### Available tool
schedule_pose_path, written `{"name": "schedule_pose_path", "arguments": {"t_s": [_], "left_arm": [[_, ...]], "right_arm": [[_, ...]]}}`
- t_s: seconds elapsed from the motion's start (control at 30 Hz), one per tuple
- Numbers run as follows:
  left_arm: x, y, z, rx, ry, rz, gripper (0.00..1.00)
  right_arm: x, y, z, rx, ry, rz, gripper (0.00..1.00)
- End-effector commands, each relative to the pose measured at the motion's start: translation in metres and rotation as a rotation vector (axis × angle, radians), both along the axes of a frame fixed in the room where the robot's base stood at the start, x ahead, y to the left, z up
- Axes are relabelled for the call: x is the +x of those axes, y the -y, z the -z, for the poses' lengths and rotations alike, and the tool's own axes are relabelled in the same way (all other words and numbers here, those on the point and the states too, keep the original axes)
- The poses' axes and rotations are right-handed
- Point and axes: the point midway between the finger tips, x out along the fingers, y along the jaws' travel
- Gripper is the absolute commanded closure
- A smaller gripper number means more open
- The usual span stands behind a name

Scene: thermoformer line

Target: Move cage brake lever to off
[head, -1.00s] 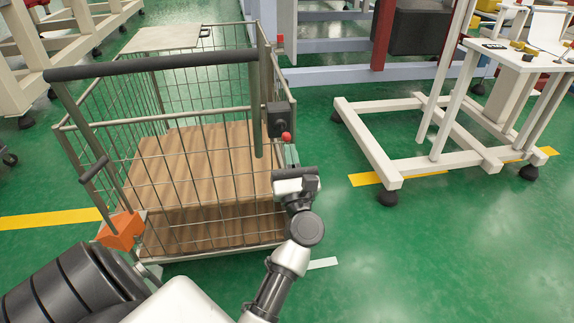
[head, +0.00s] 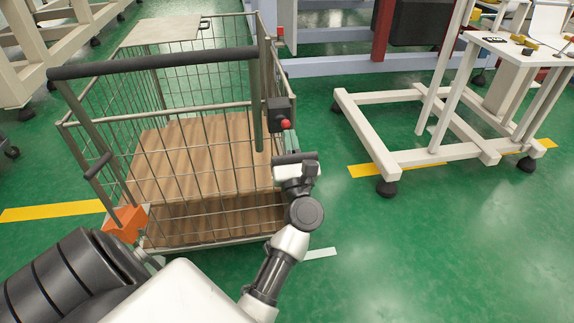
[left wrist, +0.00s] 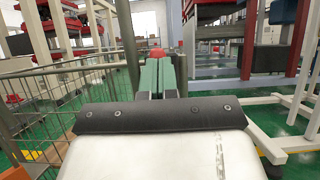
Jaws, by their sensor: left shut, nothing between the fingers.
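The wire cage cart (head: 190,107) with a wooden floor stands in front of me. A dark brake box (head: 279,108) sits on its right front post. The brake lever's red knob (head: 286,124) is at the lower right of that box. My left gripper (head: 291,148) is just below the knob, at the cage's right front corner. In the left wrist view its green fingers (left wrist: 160,76) are together and empty, pointing forward. The red knob (left wrist: 157,53) shows right above the fingertips; I cannot tell whether they touch. My right gripper is not in view.
The cage's black push bar (head: 150,62) crosses above its near side. An orange block (head: 125,224) is at its lower left corner. A white frame table (head: 400,157) on wheels stands to the right. Green floor between them is clear.

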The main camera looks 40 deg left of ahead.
Motion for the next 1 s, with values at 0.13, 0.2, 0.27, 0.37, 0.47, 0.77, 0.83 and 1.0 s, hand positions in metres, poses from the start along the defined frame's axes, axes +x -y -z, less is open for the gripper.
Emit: {"name": "schedule_pose_path", "arguments": {"t_s": [0.13, 0.2, 0.27, 0.37, 0.47, 0.77, 0.83, 1.0], "left_arm": [[0.000, 0.000, 0.000, 0.000, 0.000, 0.000, 1.00], [0.000, 0.000, 0.000, 0.000, 0.000, 0.000, 1.00], [0.000, 0.000, 0.000, 0.000, 0.000, 0.000, 1.00], [0.000, 0.000, 0.000, 0.000, 0.000, 0.000, 1.00], [-0.001, 0.001, 0.001, 0.000, 0.000, 0.000, 1.00], [-0.026, 0.031, 0.026, -0.001, -0.004, 0.001, 1.00], [-0.035, 0.040, 0.033, -0.001, -0.004, 0.001, 1.00], [-0.051, 0.060, 0.047, 0.000, -0.003, 0.001, 1.00]], "right_arm": [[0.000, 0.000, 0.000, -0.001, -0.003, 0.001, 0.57], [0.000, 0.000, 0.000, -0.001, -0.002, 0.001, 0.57], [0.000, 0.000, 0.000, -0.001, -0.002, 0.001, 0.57], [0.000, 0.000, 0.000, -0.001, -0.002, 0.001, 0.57], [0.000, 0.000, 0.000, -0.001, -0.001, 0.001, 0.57], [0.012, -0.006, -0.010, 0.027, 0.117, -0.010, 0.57], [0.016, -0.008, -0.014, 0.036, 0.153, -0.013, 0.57], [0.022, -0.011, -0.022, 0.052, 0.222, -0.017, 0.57]]}}
